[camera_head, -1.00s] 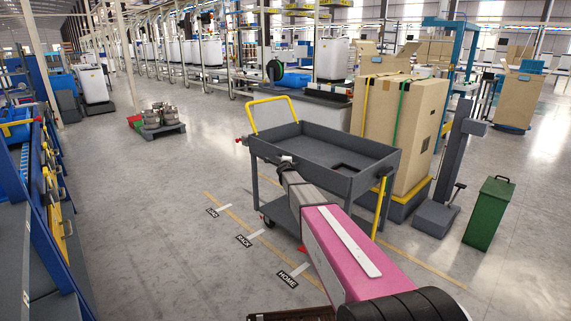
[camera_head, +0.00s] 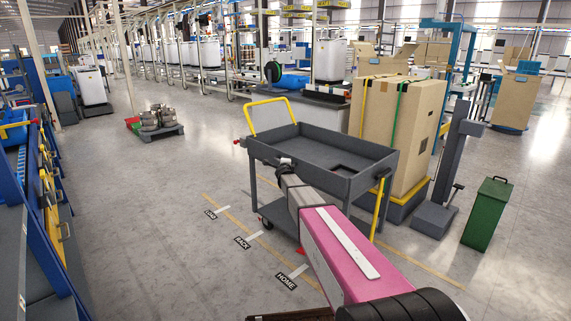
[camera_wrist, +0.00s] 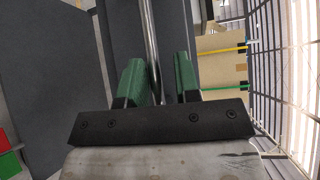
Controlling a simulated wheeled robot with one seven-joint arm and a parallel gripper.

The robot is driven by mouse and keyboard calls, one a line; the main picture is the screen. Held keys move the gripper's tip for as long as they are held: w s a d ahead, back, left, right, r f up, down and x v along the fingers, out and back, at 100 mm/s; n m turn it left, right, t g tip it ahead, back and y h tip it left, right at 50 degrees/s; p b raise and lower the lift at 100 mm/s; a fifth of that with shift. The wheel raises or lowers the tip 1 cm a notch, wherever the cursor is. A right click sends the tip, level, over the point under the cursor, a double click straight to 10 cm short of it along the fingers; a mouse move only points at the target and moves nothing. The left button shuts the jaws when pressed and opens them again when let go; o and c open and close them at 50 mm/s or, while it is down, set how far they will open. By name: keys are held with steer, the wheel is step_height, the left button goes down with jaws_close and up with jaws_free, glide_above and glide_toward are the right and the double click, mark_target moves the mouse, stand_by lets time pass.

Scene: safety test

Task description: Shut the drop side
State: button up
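The dark grey cart (camera_head: 372,160) stands ahead of me with an open-topped tray, a yellow push handle (camera_head: 268,101) at its far left end and a yellow bar (camera_head: 381,208) at its near right corner. My gripper (camera_head: 286,163) is at the tray's near long side, and my arm hides part of that side. In the wrist view my gripper (camera_wrist: 160,82) has two green fingers apart, with a shiny metal rod (camera_wrist: 150,40) running in line with the gap between them. I cannot tell whether the rod touches a finger. Which panel is the drop side is unclear.
A tall carton (camera_head: 412,120) on a dark base stands just behind the cart. A grey post (camera_head: 458,150) and a green bin (camera_head: 487,213) stand to the right. Blue racking (camera_head: 45,190) lines the left edge. The floor (camera_head: 140,215) between racking and cart is clear.

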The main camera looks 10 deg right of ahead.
steer(key=s+a+r, duration=0.1)
steer(key=s, duration=0.6)
steer(key=shift+s+a, duration=0.15)
steer(key=shift+s, duration=0.2)
steer(key=shift+r, duration=0.1)
steer(key=s+a+f+n+g+y, duration=0.25)
steer(key=s+f+n+g, duration=0.2)
steer(key=s+n, duration=0.4)
steer(key=s+a+f+n+g+y, duration=0.1)
steer(key=s+f+n+g+y, duration=0.35)
steer(key=s, duration=0.75)
steer(key=s+d+f+n+g+h, duration=0.2)
steer(key=s+d+n+g, duration=0.1)
steer(key=s, duration=0.8)
steer(key=s+d+f+n+g+h, duration=0.2)
steer(key=s+d+f+n+g, duration=0.1)
steer(key=s, duration=0.9)
steer(key=shift+d+f+n+g, duration=0.2)
steer(key=shift+d+n+g, duration=0.55)
steer(key=shift+n, duration=0.35)
